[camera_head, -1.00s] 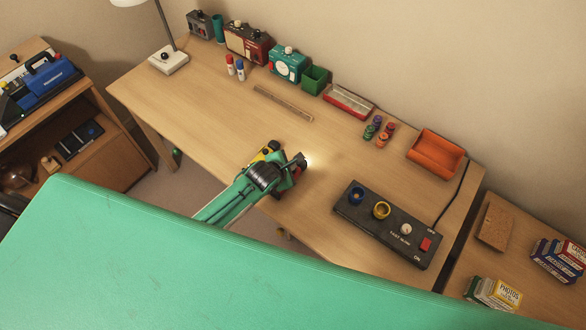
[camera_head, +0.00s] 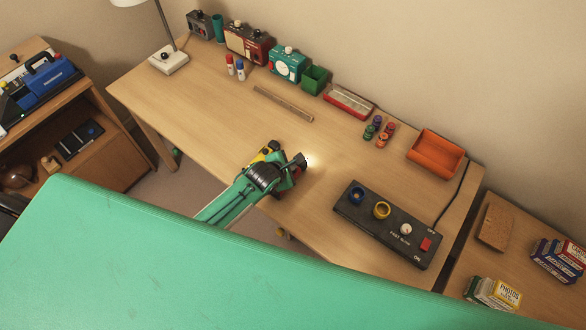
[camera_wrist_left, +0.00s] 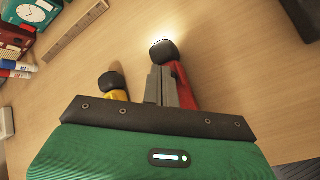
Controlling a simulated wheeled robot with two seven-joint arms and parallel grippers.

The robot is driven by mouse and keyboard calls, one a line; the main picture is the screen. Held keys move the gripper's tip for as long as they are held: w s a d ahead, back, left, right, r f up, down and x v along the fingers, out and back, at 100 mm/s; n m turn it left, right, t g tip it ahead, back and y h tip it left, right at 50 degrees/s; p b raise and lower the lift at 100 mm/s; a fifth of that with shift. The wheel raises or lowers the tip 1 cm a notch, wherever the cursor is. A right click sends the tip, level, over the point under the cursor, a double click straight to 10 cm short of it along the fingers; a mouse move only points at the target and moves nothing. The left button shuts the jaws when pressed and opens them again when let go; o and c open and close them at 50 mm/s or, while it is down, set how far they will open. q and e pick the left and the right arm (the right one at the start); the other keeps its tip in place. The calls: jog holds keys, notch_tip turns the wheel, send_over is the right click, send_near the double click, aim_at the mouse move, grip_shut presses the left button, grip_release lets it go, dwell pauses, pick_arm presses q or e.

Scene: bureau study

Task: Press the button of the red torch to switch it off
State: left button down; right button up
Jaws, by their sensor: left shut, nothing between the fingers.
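The red torch (camera_wrist_left: 182,86) lies on the desk with its black head pointing away in the left wrist view. A bright glow lies on the wood at its head, so it is lit. In the head view the red torch (camera_head: 301,171) is mostly hidden behind my left arm. My left gripper (camera_wrist_left: 160,76) is shut and empty, its fingertips right beside or over the red torch's body; I cannot tell whether they touch it. The torch's button is not visible. In the head view my left gripper (camera_head: 284,172) is largely covered by its own wrist. My right gripper is not in view.
A yellow torch (camera_wrist_left: 119,94) lies just left of the fingers. A black switch panel (camera_head: 386,224) stands to the right on the desk (camera_head: 235,118). A wooden ruler (camera_head: 283,103) lies farther back. The desk between the ruler and the torches is clear.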

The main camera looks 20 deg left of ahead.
pick_arm(q)
jog(key=shift+f, duration=0.35)
dwell(0.3)
jog(key=shift+r+p, duration=0.45)
jog(key=shift+p, duration=0.25)
notch_tip(320, 180, up, 6)
jog(key=p, duration=0.6)
jog(key=shift+p, duration=0.3)
